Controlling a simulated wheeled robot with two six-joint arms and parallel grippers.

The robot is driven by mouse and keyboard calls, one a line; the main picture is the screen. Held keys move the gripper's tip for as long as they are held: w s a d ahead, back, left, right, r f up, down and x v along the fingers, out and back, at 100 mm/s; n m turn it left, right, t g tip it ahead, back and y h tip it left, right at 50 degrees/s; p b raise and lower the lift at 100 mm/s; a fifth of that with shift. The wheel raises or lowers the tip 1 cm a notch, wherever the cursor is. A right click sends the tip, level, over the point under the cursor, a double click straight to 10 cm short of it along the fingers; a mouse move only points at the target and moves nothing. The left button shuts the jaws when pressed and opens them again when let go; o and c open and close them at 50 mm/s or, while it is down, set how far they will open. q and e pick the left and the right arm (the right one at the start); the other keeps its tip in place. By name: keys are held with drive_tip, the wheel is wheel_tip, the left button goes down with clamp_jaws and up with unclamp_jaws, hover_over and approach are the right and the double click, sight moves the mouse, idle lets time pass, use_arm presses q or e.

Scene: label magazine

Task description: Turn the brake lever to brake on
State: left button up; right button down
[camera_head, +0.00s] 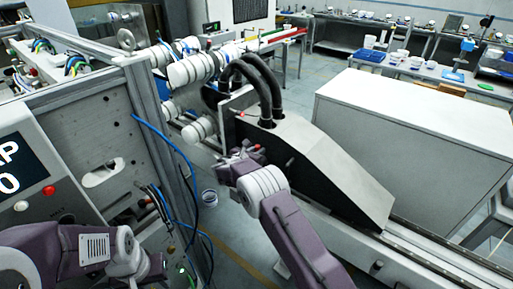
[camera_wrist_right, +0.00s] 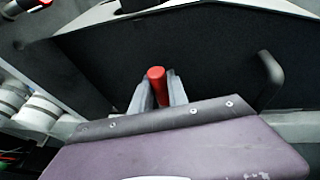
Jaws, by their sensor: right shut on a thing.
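The brake lever's red grip (camera_wrist_right: 157,85) stands between the two grey fingers of my right gripper (camera_wrist_right: 158,93) in the right wrist view. The fingers are shut on it, one on each side. In the head view my right gripper (camera_head: 232,157) is at the left end of the black-sided machine housing; the lever is hard to make out there, behind the gripper and wrist. No lettering for the brake positions can be read. My left arm (camera_head: 95,248) is low at the left in the head view, and its fingers do not show.
The dark side of the machine housing (camera_head: 325,177) is close to my right gripper. A control cabinet (camera_head: 95,150) with cables is at the left. A large white box (camera_head: 415,140) is at the right.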

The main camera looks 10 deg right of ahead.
drive_tip(key=shift+r, duration=0.1)
idle(0.4)
drive_tip(key=c, duration=1.3)
unclamp_jaws()
drive_tip(key=shift+w+a, duration=0.1)
drive_tip(key=b+v, duration=0.1)
drive_tip(key=v, duration=0.8)
drive_tip(key=shift+b, duration=0.3)
